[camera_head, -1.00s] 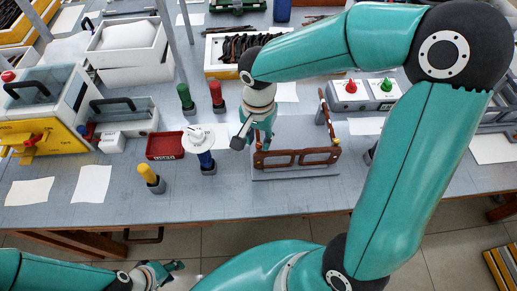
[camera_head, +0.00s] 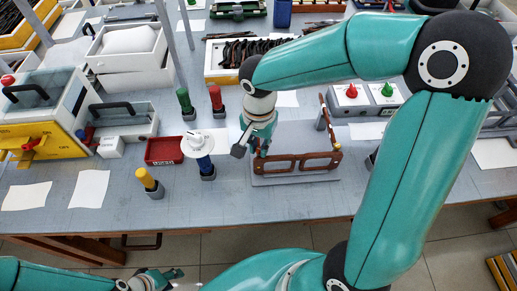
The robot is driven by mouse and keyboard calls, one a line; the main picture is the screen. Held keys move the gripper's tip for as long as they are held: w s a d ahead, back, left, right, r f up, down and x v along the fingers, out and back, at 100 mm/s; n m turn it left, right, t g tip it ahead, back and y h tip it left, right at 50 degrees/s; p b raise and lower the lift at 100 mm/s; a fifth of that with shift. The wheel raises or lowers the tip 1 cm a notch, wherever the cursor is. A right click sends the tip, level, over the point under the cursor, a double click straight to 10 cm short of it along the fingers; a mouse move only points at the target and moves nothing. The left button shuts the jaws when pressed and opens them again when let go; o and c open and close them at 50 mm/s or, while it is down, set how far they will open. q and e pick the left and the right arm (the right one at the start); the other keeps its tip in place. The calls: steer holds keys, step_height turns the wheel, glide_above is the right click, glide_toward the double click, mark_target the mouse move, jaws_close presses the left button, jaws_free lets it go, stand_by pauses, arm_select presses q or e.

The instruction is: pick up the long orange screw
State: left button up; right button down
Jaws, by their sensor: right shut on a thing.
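I cannot make out the long orange screw. My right gripper (camera_head: 262,152) points down at the left end of the brown eyeglass frame (camera_head: 302,163). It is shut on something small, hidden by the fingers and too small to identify. The frame stands at the front of a grey plate (camera_head: 290,181), with a brown temple piece (camera_head: 322,110) running back at its right end. My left gripper (camera_head: 160,276) is low at the bottom edge, in front of the table and far from the frame. Its jaw opening is unclear.
Green (camera_head: 185,101) and red (camera_head: 216,99) handles stand behind. A box of dark temples (camera_head: 225,74) and a button box (camera_head: 363,95) are further back.

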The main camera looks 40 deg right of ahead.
mark_target(259, 149)
steer(key=shift+r, duration=0.15)
steer(key=shift+r+p, duration=1.3)
steer(key=shift+r, duration=0.55)
